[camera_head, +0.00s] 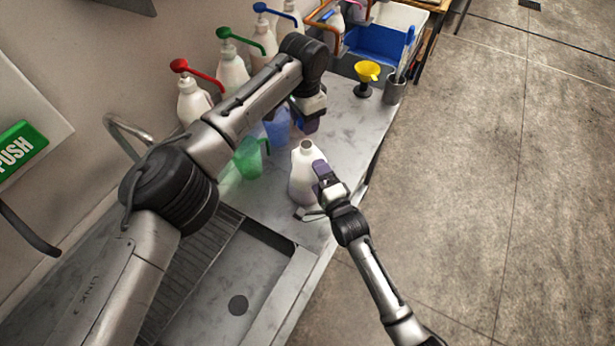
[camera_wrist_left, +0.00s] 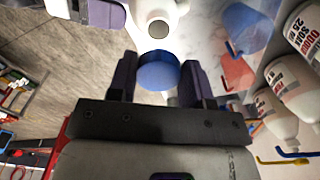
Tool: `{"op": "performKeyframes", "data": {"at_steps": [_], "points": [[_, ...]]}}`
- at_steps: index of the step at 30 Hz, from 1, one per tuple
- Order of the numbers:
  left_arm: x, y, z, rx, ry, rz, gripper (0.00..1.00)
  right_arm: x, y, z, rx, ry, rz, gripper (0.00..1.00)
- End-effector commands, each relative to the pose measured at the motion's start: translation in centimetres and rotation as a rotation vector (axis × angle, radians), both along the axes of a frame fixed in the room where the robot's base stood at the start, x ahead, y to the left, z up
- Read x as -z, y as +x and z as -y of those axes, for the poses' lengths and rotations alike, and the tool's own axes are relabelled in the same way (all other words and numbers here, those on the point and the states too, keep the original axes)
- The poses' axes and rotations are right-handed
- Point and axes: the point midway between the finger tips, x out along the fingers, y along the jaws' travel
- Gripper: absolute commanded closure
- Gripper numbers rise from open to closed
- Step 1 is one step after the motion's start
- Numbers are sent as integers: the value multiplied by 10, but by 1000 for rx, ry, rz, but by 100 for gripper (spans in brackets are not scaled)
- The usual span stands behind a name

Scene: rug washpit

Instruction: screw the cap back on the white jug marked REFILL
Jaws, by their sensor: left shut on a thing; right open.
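A white jug (camera_head: 304,175) stands upright on the counter with its mouth open; its label cannot be read. In the left wrist view the jug's round mouth (camera_wrist_left: 158,27) lies just beyond the blue cap. My left gripper (camera_head: 309,122) is above and behind the jug, shut on the blue cap (camera_wrist_left: 158,71), which is apart from the mouth. The cap is hidden in the head view. My right gripper (camera_head: 321,180) is open at the jug's right side, close to its body; whether it touches cannot be told.
A green measuring jug (camera_head: 247,158) and a blue one (camera_head: 277,128) stand left of the jug. Pump bottles (camera_head: 193,100) line the wall. A yellow funnel (camera_head: 367,70) stands farther back. A sink (camera_head: 222,285) is in front; the counter edge is at right.

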Motion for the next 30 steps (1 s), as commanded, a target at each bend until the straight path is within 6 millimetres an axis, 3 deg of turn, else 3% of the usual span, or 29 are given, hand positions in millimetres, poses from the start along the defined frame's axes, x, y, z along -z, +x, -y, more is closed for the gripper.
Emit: {"op": "performKeyframes", "data": {"at_steps": [7, 20, 30], "points": [[0, 0, 0, 0, 0, 0, 76, 0, 18, -9, 0, -2, 0, 6], [0, 0, 0, 0, 0, 0, 76, 0, 22, -11, 0, -1, 0, 6], [0, 0, 0, 0, 0, 0, 76, 0, 22, -11, 0, -1, 0, 36]]}}
